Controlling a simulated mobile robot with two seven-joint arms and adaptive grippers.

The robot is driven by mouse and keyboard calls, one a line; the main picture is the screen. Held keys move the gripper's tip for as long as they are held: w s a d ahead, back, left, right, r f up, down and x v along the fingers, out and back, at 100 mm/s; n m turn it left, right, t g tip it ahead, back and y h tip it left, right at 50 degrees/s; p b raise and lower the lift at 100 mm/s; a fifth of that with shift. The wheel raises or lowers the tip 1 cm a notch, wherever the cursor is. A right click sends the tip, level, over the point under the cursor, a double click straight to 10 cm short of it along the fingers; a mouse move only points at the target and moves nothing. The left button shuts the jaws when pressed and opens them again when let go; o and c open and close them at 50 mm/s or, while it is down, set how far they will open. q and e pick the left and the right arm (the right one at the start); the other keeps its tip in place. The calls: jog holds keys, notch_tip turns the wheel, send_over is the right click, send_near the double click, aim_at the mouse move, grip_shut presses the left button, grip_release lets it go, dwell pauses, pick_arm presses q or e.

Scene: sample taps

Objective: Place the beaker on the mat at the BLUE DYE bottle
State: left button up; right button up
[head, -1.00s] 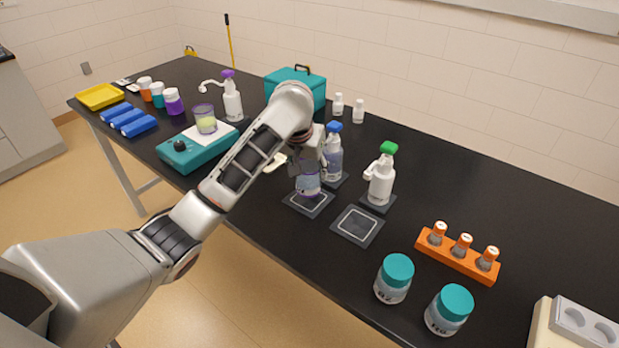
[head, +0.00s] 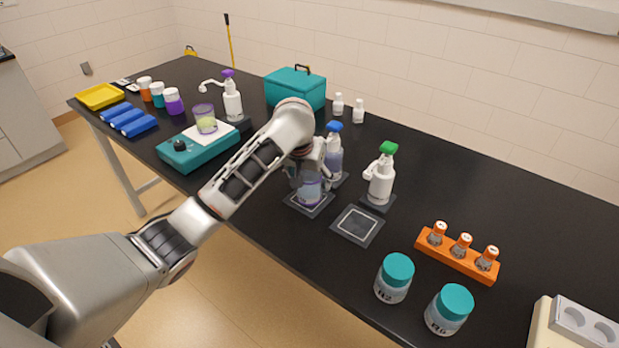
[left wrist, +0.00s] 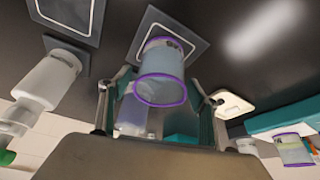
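A clear beaker with purple rings (head: 310,192) stands upright on the dark mat with a pale square outline (head: 296,203) in front of the blue-topped bottle (head: 334,163). The bottle's label is too small to read. In the left wrist view the beaker (left wrist: 160,72) is over its mat (left wrist: 196,48), with its purple rim towards me. My left gripper (head: 306,172) is just above and behind the beaker. Its fingers (left wrist: 160,88) are spread on both sides, with gaps visible beside the beaker. My right gripper is not in view.
A green-topped bottle (head: 381,178) and an empty mat (head: 357,225) are to the right. A teal device (head: 195,153) bears another beaker (head: 205,119) at left. An orange vial rack (head: 457,254) and two teal-lidded jars (head: 394,279) stand nearer right.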

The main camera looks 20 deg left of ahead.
pick_arm(q)
jog(key=shift+r, duration=0.2)
jog(key=shift+s+r, duration=0.1)
jog(key=shift+r, duration=0.15)
jog(key=v, duration=1.1)
jog(key=shift+r, duration=0.2)
jog(key=shift+s, duration=0.1)
